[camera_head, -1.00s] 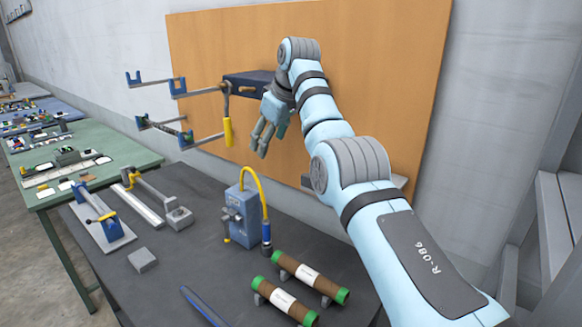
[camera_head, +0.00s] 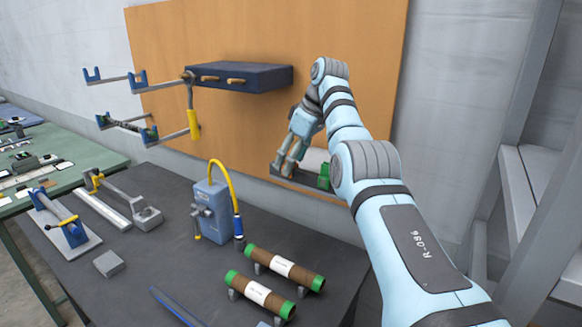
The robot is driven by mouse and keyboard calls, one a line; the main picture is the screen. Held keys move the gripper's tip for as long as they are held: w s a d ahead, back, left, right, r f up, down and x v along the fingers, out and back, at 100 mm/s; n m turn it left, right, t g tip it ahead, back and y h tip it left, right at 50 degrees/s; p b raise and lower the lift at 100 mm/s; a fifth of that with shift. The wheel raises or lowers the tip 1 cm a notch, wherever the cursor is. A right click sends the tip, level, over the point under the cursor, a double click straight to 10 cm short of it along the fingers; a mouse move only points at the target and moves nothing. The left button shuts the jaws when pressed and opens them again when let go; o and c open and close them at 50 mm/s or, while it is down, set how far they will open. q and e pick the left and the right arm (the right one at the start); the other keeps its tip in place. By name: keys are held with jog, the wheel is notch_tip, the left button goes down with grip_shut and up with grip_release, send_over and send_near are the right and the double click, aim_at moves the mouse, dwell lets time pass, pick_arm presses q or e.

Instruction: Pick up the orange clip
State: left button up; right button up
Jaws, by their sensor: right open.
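No piece stands out clearly as the orange clip. Two small orange-brown pieces show on the front of the dark blue box (camera_head: 258,80) on the wooden board: a left piece (camera_head: 209,78) and a right piece (camera_head: 236,81). My right gripper (camera_head: 284,168) is open, fingers pointing down, at the small grey shelf (camera_head: 310,186) low on the board. It is below and to the right of the dark blue box. Its fingers partly cover the shelf and what lies there. A white roll (camera_head: 316,158) and a green piece (camera_head: 324,175) show beside them. My left gripper is out of view.
A blue device (camera_head: 208,212) with a yellow hose stands on the dark table. Two brown tubes with green ends, a rear one (camera_head: 285,268) and a front one (camera_head: 260,295), lie nearby. A bracket arm with a yellow handle (camera_head: 194,124) juts from the board.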

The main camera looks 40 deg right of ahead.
jog(key=shift+w+f, duration=0.2)
jog(key=shift+f, duration=0.4)
jog(key=shift+w+a+f, duration=0.1)
jog(key=shift+w, duration=0.05)
jog(key=c, duration=1)
jog(key=shift+o, duration=0.2)
jog(key=shift+a, duration=0.1)
